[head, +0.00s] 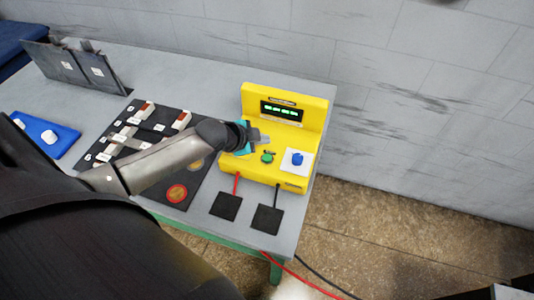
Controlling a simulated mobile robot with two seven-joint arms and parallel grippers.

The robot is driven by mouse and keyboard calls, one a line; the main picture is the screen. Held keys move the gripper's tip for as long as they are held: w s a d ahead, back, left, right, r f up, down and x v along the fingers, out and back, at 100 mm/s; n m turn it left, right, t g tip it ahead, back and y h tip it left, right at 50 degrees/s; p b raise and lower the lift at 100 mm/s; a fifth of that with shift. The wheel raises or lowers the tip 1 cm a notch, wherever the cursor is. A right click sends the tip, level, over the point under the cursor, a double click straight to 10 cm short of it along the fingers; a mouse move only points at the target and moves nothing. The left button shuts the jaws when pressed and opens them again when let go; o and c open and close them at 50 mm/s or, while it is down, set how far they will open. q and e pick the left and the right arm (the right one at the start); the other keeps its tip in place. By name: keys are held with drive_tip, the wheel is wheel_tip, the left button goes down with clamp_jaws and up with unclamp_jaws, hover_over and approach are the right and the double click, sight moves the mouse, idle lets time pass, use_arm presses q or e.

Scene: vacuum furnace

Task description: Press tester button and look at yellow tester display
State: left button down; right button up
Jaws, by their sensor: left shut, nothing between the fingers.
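The yellow tester (258,173) stands at the right end of the grey table. Its dark display (281,110) faces me on the upright back part and shows a row of green characters, too small to read. A green round button (267,157) sits on its lower deck. A blue knob (297,159) on a white plate is to the right of it. My left gripper (264,139) is over the tester's deck, shut and empty, with its tips just behind the green button. I cannot tell whether it touches the tester. My right gripper is not in view.
Two black pads (226,205) lie before the tester, with a red and a black lead. A dark board (160,125) with small parts lies left of it. A blue tray (62,140) and dark upright plates (70,68) are farther left. A wall stands behind.

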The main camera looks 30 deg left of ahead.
use_arm(q)
drive_tip(key=b, duration=0.3)
hover_over(263, 159)
wheel_tip(263, 159, down, 4)
drive_tip(key=shift+d+f, duration=0.1)
drive_tip(key=shift+f, duration=0.1)
drive_tip(key=shift+f+b, duration=0.5)
drive_tip(key=shift+f, duration=0.05)
idle(1.1)
drive_tip(key=shift+f, duration=0.1)
drive_tip(key=shift+f, duration=0.3)
drive_tip(key=shift+f+b, duration=0.35)
drive_tip(key=shift+f, duration=0.05)
idle(0.6)
idle(0.3)
drive_tip(key=shift+r+p, duration=0.8)
drive_tip(key=shift+p, duration=0.1)
